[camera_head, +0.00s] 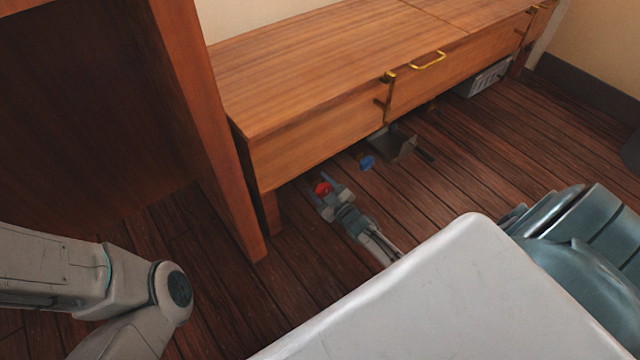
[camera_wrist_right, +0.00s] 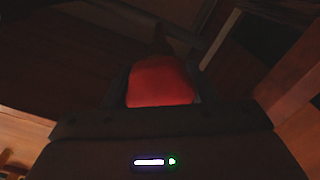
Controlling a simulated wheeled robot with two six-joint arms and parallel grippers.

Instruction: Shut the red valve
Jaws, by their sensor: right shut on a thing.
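The red valve (camera_head: 322,188) shows as a small red knob low under the front edge of the wooden bench, near the floor. My right gripper (camera_head: 331,186) reaches it from the front, with one finger on each side. In the right wrist view the red valve (camera_wrist_right: 161,82) fills the space between the two fingers, and the gripper (camera_wrist_right: 162,88) is shut on it. The valve's stem and mounting are hidden. My left arm (camera_head: 130,285) comes in at the lower left, but its gripper is outside the picture.
The wooden bench (camera_head: 330,60) with brass handles overhangs the valve. A wooden upright panel (camera_head: 190,120) stands to its left. A blue valve (camera_head: 367,162) and a dark box (camera_head: 392,145) are right of the gripper. A grey case (camera_head: 486,79) is farther right.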

